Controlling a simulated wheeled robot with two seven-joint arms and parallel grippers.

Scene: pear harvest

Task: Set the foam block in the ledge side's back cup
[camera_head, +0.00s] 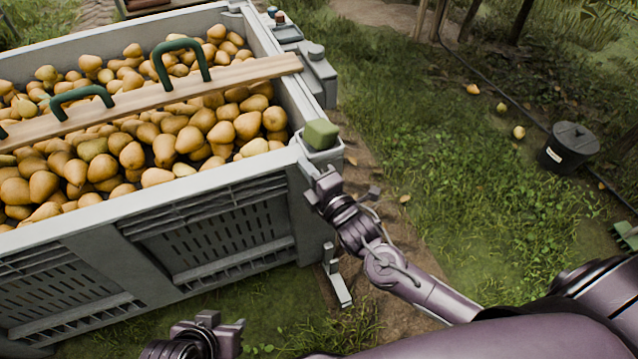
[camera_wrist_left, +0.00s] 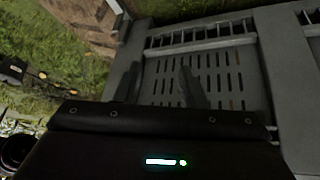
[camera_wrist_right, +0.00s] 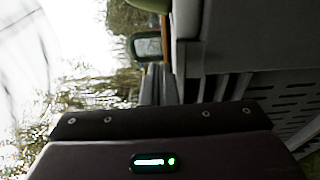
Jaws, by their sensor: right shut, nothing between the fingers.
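The green foam block (camera_head: 321,134) sits in the top of a pale grey square cup (camera_head: 322,157) at the bin's near right corner. My right gripper (camera_head: 322,182) is just below and in front of that cup, shut and empty, apart from the block. Further back along the bin's right side are a grey housing (camera_head: 319,76) and a shallow grey tray-like holder (camera_head: 287,33); I cannot tell whether either is the back cup. My left gripper (camera_head: 222,328) is low in front of the bin, open, with its fingers (camera_wrist_left: 158,85) apart and empty.
The grey bin (camera_head: 205,187) is full of pears. A wooden plank (camera_head: 225,78) with green handles (camera_head: 180,58) lies across it. A black bucket (camera_head: 568,150) stands on the grass at the right. Grass right of the bin is mostly clear.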

